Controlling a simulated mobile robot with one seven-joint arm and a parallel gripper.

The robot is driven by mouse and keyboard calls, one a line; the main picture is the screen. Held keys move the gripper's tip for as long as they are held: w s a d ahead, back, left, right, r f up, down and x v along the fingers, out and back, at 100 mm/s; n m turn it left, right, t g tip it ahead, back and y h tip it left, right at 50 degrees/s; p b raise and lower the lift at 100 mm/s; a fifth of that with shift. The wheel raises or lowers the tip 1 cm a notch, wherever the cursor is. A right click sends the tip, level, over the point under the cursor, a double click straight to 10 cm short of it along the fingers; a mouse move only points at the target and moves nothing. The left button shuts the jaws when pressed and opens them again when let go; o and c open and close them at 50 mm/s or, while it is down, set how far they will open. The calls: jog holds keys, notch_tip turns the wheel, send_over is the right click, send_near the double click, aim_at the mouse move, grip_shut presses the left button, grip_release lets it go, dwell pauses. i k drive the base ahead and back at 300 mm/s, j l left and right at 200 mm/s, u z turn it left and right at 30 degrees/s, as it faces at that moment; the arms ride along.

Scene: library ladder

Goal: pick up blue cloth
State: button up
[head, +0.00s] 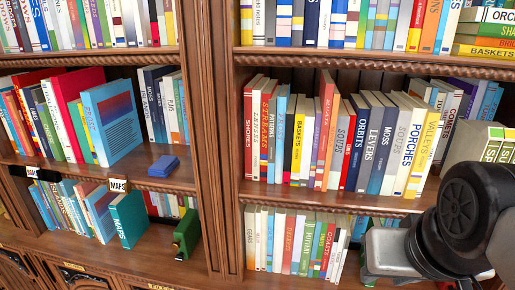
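A small folded blue cloth (163,166) lies flat on the middle shelf of the left bookcase bay, near the shelf's front edge. It sits to the right of a large light-blue book that faces outward, and in front of a row of upright books. Nothing covers it. Part of my arm, grey and black, shows at the lower right, in front of the right bay and well apart from the cloth. The fingers of my gripper cannot be seen.
A wooden upright (206,140) divides the two bays. The outward-facing light-blue book (112,122) stands close to the cloth's left. Below are a teal book (128,219) and a green object (187,234). Shelf labels (118,185) hang at the shelf edge. Bare shelf lies around the cloth.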

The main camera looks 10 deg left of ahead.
aim_at(163, 167)
jog(key=j, duration=0.7)
jog(key=i+j, duration=0.15)
jog(key=j, duration=1.3)
jog(key=i+z, duration=0.05)
jog(key=i, duration=0.05)
